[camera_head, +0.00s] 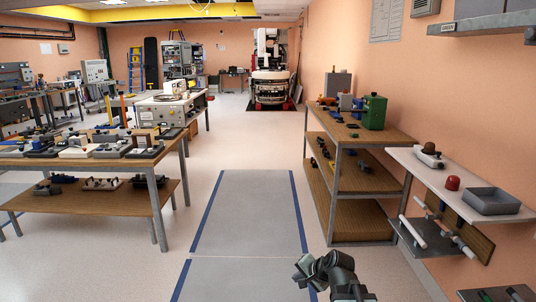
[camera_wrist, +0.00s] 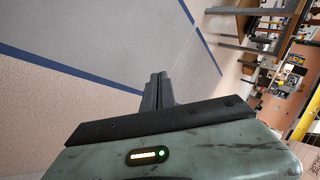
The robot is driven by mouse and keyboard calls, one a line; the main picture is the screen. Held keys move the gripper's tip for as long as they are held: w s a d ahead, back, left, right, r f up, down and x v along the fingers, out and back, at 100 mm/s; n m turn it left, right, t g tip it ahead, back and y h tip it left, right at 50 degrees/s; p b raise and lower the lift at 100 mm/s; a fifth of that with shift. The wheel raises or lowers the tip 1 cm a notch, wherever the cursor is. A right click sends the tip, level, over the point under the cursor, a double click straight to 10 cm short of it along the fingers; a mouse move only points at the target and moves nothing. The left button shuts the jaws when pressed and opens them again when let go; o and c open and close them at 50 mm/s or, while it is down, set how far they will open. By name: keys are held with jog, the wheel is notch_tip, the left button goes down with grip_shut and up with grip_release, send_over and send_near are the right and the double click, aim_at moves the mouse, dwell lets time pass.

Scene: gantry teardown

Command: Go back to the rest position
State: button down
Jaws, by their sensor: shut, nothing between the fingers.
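My gripper (camera_head: 303,272) shows at the bottom of the head view, right of centre, over the floor by the blue line on the right of the grey lane. In the wrist view my gripper (camera_wrist: 157,78) has its two dark fingers together, with nothing between them. Below the fingers is its green housing with a small lit indicator. The fingers stand over bare floor and touch nothing that I can see.
The grey floor lane (camera_head: 245,215) ahead is clear. A wooden shelf unit (camera_head: 345,190) stands at right, with a white wall shelf (camera_head: 450,180) nearer. A workbench (camera_head: 165,160) with several devices stands at left. A large machine (camera_head: 272,75) is at the far end.

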jog(key=s+d+f+n+g+h, duration=0.2)
jog(key=s+d+f+n+g, duration=0.15)
jog(key=s, duration=0.35)
jog(key=s+d+f+n+g+h, duration=0.2)
jog(key=s+n+g, duration=0.15)
jog(key=s, duration=0.35)
notch_tip(320, 180, up, 23)
jog(key=n+p, duration=0.1)
jog(key=p, duration=2.2)
jog(key=shift+s+d+r+p, duration=0.15)
jog(key=shift+d+p, duration=0.15)
jog(key=shift+p, duration=0.05)
jog(key=shift+d, duration=0.1)
